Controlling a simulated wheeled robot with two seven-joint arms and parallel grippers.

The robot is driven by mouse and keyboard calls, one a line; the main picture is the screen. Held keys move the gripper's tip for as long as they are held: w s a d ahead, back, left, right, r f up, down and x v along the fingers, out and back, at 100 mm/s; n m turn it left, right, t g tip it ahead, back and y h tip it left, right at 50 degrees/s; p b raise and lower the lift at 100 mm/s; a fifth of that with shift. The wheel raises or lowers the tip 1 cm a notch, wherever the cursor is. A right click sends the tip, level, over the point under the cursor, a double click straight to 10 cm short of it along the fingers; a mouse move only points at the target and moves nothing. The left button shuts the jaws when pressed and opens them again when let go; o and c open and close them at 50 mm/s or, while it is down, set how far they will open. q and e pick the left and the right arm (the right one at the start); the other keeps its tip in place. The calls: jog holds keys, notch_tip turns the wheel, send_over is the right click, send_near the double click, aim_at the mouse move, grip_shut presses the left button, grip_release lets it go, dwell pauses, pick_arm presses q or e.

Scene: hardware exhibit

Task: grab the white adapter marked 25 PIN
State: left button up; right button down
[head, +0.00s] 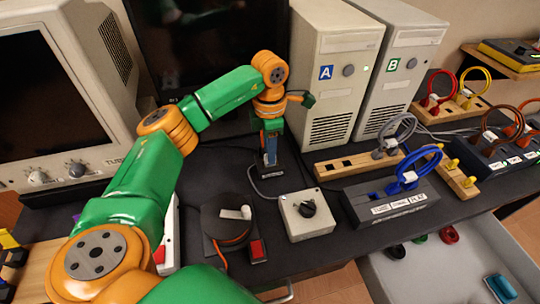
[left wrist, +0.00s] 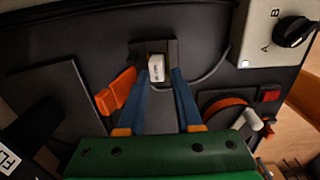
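In the left wrist view a small white adapter (left wrist: 156,70) stands in a dark holder (left wrist: 172,47) on the black desk. Its dark lettering is too small to read for certain. My left gripper (left wrist: 160,75) points down at it, with one blue fingertip close to each side of the adapter. A gap shows by the right finger, so the gripper looks open. In the head view my left gripper (head: 269,150) is low over the desk in front of tower A and hides most of the adapter. My right gripper is not in view.
A switch box (head: 306,213) and a round black-and-orange spool (head: 228,220) stand nearer. Tower A (head: 325,75) and a dark screen (head: 200,45) are behind. Connector racks (head: 390,200) stand to the right. An orange piece (left wrist: 116,92) is left of the fingers.

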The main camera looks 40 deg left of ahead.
pick_arm(q)
jog(key=shift+s+f, duration=0.3)
jog(key=shift+f, duration=0.5)
jog(key=shift+w+a+f, duration=0.1)
jog(key=shift+w+f, duration=0.35)
jog(key=shift+f, duration=0.05)
jog(key=shift+r, duration=0.1)
grip_shut()
